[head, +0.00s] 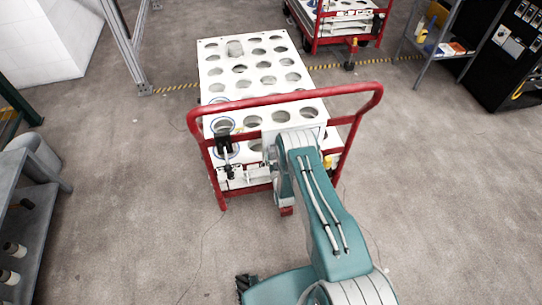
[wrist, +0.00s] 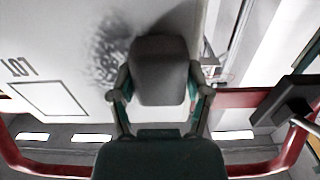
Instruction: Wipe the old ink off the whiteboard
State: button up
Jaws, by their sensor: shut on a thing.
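The whiteboard (wrist: 60,60) fills the upper left of the wrist view, with the printed letters "LOT" and an outlined box on it. A dark, speckled ink smudge (wrist: 112,45) marks it near its right side. My gripper (wrist: 158,98) is shut on a dark grey eraser block (wrist: 160,72), one finger on each side. The eraser overlaps the smudge's right edge in this view and hides part of the board; I cannot tell if it touches. In the head view, my arm reaches the near end of the cart and hides the eraser.
The cart's red handle rail (head: 290,97) crosses near my arm, and it shows below the gripper in the wrist view (wrist: 60,165). The cart's white top (head: 222,60) has rows of round holes. A black fixture (head: 223,143) hangs left of my arm. Open floor (head: 440,180) lies right.

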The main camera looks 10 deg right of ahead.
aim_at(270, 145)
jog(key=shift+d, duration=4.1)
jog(key=shift+a+r, duration=0.3)
jog(key=shift+a, duration=0.75)
jog(key=shift+a+r, duration=0.3)
jog(key=shift+a, duration=0.75)
jog(key=shift+a+r, duration=0.3)
jog(key=shift+a, duration=0.75)
jog(key=shift+w+a, duration=0.1)
jog(key=shift+a, duration=1.35)
jog(key=shift+r, duration=0.8)
jog(key=d, duration=0.9)
jog(key=shift+s, duration=0.2)
